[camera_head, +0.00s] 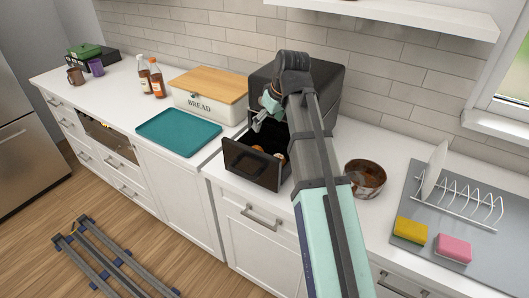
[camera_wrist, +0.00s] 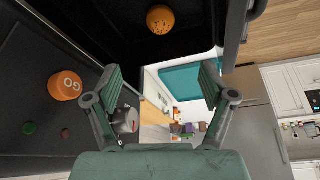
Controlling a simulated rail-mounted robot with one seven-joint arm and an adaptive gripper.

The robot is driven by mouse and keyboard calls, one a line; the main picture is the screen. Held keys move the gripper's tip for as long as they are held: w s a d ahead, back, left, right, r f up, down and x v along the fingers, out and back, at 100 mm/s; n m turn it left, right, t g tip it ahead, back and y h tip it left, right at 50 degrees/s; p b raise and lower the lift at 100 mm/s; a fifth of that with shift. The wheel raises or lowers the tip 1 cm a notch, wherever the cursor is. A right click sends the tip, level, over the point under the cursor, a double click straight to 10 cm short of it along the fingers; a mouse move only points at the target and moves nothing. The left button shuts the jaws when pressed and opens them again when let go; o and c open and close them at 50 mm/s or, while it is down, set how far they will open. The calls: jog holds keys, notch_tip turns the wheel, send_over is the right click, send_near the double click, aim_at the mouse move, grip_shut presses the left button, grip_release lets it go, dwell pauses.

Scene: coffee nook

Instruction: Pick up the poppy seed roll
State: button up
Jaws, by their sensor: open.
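The poppy seed roll (camera_wrist: 160,19), round and orange-brown with dark specks, lies in the dark pulled-out drawer (camera_head: 252,165) of a black appliance (camera_head: 328,77). It is near the top edge of the wrist view. In the head view a small brown patch (camera_head: 281,157) shows in the drawer beside my arm, probably the roll, mostly hidden. My gripper (camera_head: 262,118) is above the drawer near the appliance front, tilted sideways. In the wrist view my gripper (camera_wrist: 163,75) has its two fingers wide apart with nothing between them, and the roll is beyond and apart from them.
The appliance front carries an orange GO button (camera_wrist: 66,86). Left of it stand a bread box (camera_head: 208,95), a teal tray (camera_head: 178,132) and bottles (camera_head: 157,78). At right are a brown bowl (camera_head: 366,178), a dish rack (camera_head: 470,200), and yellow (camera_head: 410,230) and pink (camera_head: 453,247) sponges.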

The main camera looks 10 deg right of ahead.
jog(key=p, duration=0.2)
send_near(257, 147)
jog(key=x, duration=0.5)
jog(key=shift+a, duration=0.1)
jog(key=shift+s+p+x, duration=0.15)
jog(key=shift+p+x, duration=0.5)
jog(key=shift+x, duration=0.7)
jog(key=shift+s+p+x, duration=0.1)
jog(key=shift+p+x, duration=0.55)
jog(key=shift+x, duration=0.7)
jog(key=shift+f, duration=0.1)
jog(key=c, duration=1.2)
